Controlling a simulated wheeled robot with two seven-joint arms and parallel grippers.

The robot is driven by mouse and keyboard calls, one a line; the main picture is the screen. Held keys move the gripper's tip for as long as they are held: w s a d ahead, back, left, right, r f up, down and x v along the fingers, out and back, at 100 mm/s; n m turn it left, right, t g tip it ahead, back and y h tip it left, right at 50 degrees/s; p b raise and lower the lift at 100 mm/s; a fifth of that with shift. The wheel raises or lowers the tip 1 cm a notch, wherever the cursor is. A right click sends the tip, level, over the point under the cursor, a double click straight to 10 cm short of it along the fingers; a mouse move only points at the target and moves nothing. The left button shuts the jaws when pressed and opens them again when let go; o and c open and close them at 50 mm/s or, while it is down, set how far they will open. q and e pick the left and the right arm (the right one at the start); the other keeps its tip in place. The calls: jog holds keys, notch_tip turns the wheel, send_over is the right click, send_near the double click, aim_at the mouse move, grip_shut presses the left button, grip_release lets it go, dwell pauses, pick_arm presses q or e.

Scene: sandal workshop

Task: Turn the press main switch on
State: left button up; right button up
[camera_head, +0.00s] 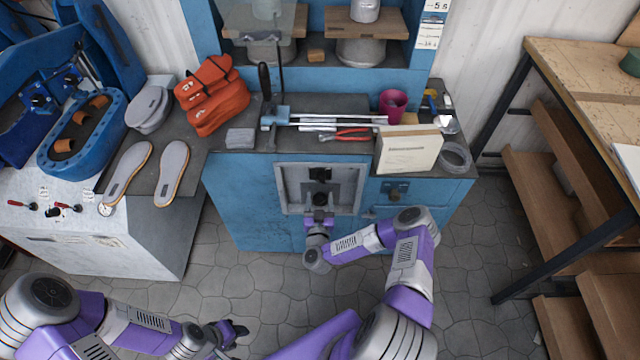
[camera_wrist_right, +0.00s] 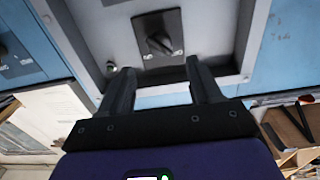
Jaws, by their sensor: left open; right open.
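The blue press (camera_head: 235,190) stands in the middle of the head view, with a grey-framed panel on its front. The main switch is a dark rotary knob (camera_wrist_right: 160,43) on a black plate, seen in the right wrist view; in the head view its black plate (camera_head: 320,174) shows just above my gripper. My right gripper (camera_head: 320,200) is at the panel, open and empty; in the wrist view its fingers (camera_wrist_right: 157,75) point at the knob and lie apart on either side below it, not closed on it. My left gripper (camera_head: 236,330) is open and empty, low over the floor.
On the press top lie orange sandals or pouches (camera_head: 212,95), a red-handled tool (camera_head: 346,135), a white box (camera_head: 408,150) and a pink cup (camera_head: 393,105). A white bench with insoles (camera_head: 172,172) stands left, a wooden shelf (camera_head: 580,220) right. Tiled floor in front is clear.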

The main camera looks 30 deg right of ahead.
aim_at(320, 181)
jog(key=b+x, duration=0.2)
jog(key=x, duration=0.5)
jog(key=shift+w, duration=0.15)
jog(key=c, duration=1)
